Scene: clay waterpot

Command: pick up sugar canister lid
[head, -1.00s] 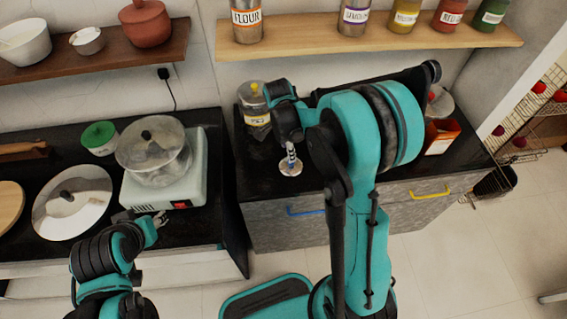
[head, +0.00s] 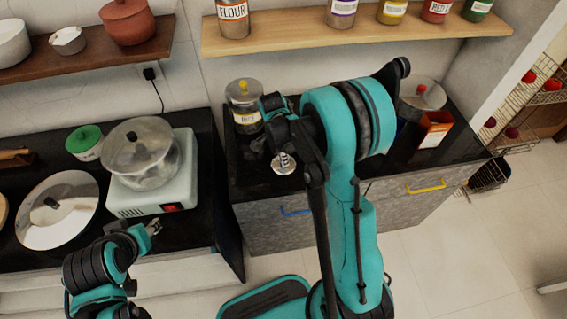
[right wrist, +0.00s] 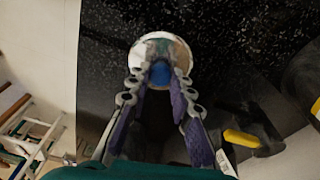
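The sugar canister lid appears to be the round, shiny disc (head: 280,168) on the dark right counter. In the right wrist view the lid (right wrist: 180,50) shows a blue knob (right wrist: 160,73). My right gripper (head: 285,158) is over the lid, pointing down. In the right wrist view the purple-padded fingers (right wrist: 161,68) stand on either side of the knob. I cannot tell whether they press on it. My left gripper (head: 153,228) is empty in front of the left counter, its small fingers apart. No open sugar canister is clearly visible; my right arm hides part of the counter.
A glass canister with a yellow knob (head: 246,105) stands behind the lid. An orange box (head: 433,130) and a pot with a red knob (head: 424,94) stand at the right. A shelf (head: 350,32) with jars runs above. A cooker with a pot (head: 150,165) is left.

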